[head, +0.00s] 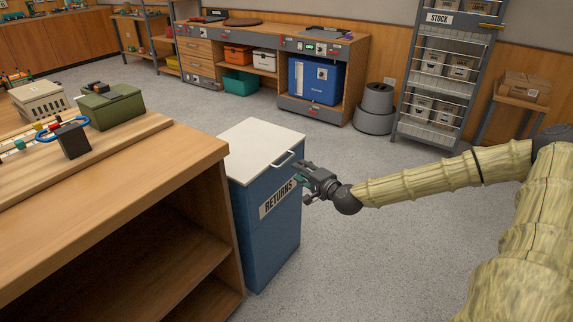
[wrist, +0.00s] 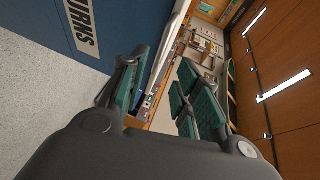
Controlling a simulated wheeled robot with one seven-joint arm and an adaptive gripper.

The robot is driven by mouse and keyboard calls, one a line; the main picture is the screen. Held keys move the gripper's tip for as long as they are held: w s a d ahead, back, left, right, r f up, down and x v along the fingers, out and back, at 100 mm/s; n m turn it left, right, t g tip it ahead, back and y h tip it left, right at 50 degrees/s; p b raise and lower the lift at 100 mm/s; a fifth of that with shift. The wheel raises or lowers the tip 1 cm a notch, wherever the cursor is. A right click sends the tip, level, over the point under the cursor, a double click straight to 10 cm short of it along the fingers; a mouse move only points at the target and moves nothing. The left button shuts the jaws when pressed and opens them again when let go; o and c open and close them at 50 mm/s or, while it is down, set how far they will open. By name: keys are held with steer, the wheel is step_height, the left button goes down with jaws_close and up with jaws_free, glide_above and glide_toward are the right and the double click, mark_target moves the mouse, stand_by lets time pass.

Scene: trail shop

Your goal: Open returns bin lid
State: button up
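The returns bin (head: 265,225) is a tall blue box with a "RETURNS" label, standing in the middle of the head view. Its white lid (head: 255,143) lies flat and closed on top, with a white bar handle (head: 283,160) near its front edge. My gripper (head: 303,183) is beside the bin's labelled side, just below and to the right of the handle. In the wrist view, my gripper (wrist: 160,95) has its green-padded fingers apart with nothing between them. The bin's blue side and part of its label (wrist: 80,25) show at the upper left there.
A wooden counter (head: 110,195) stands close to the bin's left, bearing a green box (head: 110,106) and a crate (head: 39,98). Grey floor right of the bin is clear.

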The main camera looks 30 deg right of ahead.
mark_target(286, 161)
steer(key=shift+w+d+f+b, duration=0.1)
steer(key=shift+w+f+b, duration=0.25)
steer(key=shift+w, duration=1.4)
steer(key=shift+w+a+f+b, duration=0.1)
steer(key=shift+w+f+b, duration=0.2)
steer(key=shift+w, duration=1.5)
steer(key=shift+w+d+f+b, duration=0.1)
steer(key=shift+w+f+b, duration=0.25)
steer(key=shift+w, duration=1.4)
